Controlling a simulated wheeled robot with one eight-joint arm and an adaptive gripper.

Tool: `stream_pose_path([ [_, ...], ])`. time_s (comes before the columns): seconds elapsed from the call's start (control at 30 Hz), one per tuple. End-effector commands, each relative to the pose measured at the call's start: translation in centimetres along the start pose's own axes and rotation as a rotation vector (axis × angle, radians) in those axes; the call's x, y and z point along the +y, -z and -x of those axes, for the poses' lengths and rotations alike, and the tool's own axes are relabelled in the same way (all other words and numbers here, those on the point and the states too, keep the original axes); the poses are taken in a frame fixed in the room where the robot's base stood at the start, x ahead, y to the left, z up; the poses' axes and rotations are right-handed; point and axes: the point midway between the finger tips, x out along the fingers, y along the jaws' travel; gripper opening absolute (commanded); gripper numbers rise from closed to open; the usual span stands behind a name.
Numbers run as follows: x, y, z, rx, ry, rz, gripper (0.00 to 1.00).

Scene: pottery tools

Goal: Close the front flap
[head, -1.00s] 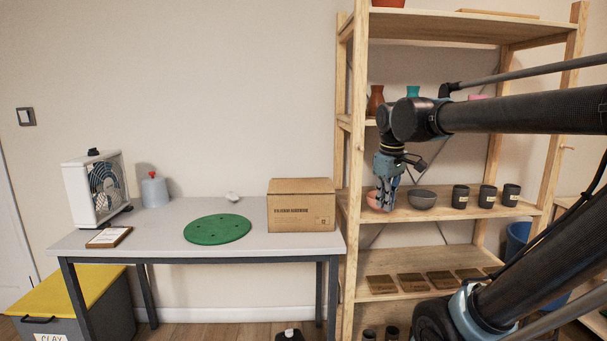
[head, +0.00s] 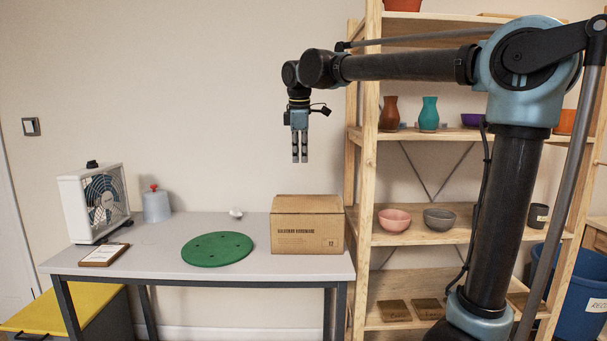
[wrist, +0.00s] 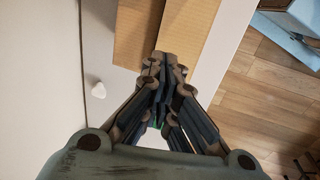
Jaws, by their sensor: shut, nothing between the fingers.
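A brown cardboard box (head: 307,232) with printed lettering stands on the right end of the grey table in the head view. Its top looks covered by cardboard. In the wrist view, the box (wrist: 138,35) shows a darker cardboard area beside a lighter strip (wrist: 192,30), with a seam between them. I cannot tell which piece is the front flap, or how far it is lifted. My gripper (head: 300,160) points down above the box, apart from it, with its fingers shut and empty. In the wrist view, my gripper (wrist: 172,72) hides part of the box.
The grey table (head: 160,262) also holds a green disc (head: 217,249), a fan (head: 95,203), a grey container (head: 156,206), a clipboard (head: 104,254) and a small white object (head: 236,213). A wooden shelf (head: 369,150) with pottery stands close right of the box.

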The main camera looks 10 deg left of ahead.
Motion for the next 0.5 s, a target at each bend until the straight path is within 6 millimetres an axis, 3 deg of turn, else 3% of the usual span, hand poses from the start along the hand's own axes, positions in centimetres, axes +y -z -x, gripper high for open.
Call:
stream_pose_path([
  [0.5, 0.2, -0.7, -8.7, -0.001, 0.0, -0.012, 0.0],
])
